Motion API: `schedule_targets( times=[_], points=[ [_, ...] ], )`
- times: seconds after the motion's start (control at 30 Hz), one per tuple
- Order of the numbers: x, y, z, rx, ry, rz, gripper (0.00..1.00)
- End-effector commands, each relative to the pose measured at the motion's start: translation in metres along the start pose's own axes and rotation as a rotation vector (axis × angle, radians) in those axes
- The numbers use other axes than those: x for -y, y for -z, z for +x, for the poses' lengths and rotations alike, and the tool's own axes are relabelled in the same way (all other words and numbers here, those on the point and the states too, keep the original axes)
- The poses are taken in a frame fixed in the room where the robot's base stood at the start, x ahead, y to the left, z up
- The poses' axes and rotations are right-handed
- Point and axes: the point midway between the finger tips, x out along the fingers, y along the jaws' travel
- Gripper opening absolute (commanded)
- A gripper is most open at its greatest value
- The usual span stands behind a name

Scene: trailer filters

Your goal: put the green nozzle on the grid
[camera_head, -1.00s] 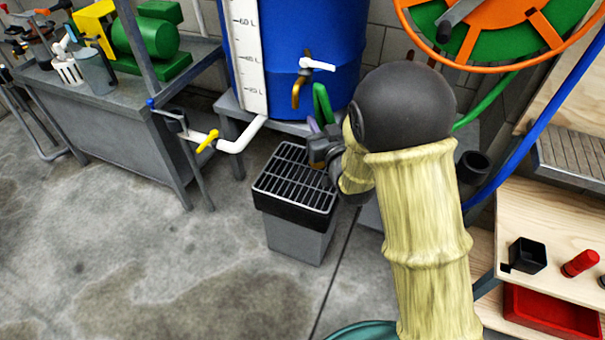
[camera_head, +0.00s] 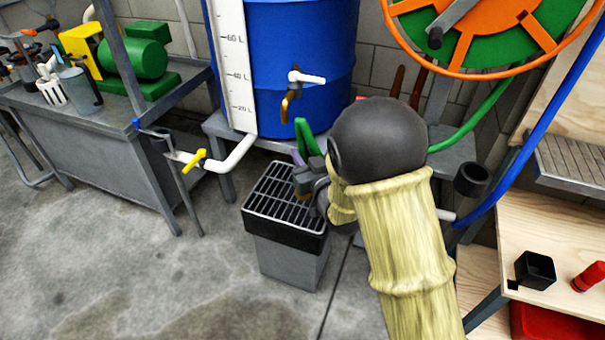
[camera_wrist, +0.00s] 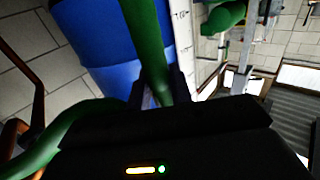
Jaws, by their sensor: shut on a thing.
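The green nozzle (camera_head: 307,137) is held up in my gripper (camera_head: 302,160), above the back right part of the grid. In the wrist view the green nozzle (camera_wrist: 147,40) stands between the fingers of my gripper (camera_wrist: 163,92), which are shut on it. The grid (camera_head: 283,208) is a black slatted grate on top of a grey bin, below the blue barrel. My arm and hand hide its right edge. I cannot tell the exact height of the nozzle over the grid.
The blue barrel (camera_head: 300,65) with a brass tap (camera_head: 289,100) stands just behind the grid. A white pipe with a yellow valve (camera_head: 196,160) is to the left. A green hose (camera_head: 470,125) hangs below the orange reel (camera_head: 470,68). The floor (camera_head: 130,270) in front is clear.

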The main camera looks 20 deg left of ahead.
Motion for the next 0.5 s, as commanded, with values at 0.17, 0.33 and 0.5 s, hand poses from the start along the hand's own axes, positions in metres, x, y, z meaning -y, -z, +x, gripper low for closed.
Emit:
schedule_targets(
  times=[0.17, 0.33, 0.5],
  points=[
    [0.000, 0.001, 0.000, -0.005, 0.001, 0.000, 0.00],
    [0.000, -0.003, 0.000, -0.004, 0.000, 0.000, 0.00],
    [0.000, -0.029, 0.000, -0.001, 0.000, -0.001, 0.00]
  ],
)
